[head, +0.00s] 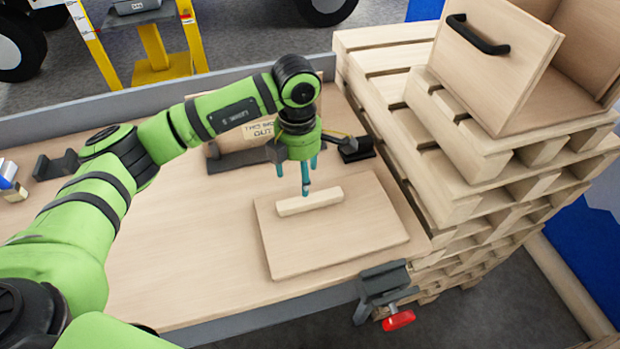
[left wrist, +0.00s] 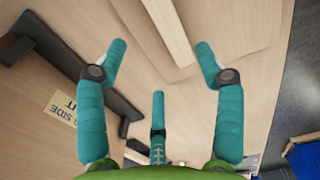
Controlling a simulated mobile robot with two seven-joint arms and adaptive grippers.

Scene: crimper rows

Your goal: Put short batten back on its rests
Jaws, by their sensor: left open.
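The short batten, a pale wooden bar (head: 310,201), lies on a flat wooden board (head: 350,248) on the bench. It also shows in the left wrist view (left wrist: 170,30), at the top between two fingers. My left gripper (head: 298,180) is open, its teal fingers pointing down just above the batten. One fingertip overlaps the batten in the head view; I cannot tell whether it touches. A dark grey bracket (head: 235,161) stands behind the gripper with a lettered sign; I cannot tell whether it is the rests. My right gripper is not in view.
A pallet stack (head: 440,170) with an open wooden box (head: 495,60) stands against the right side of the bench. A clamp with a red handle (head: 398,320) is at the front edge. Another dark bracket (head: 57,165) is at the left. The bench front (head: 190,270) is clear.

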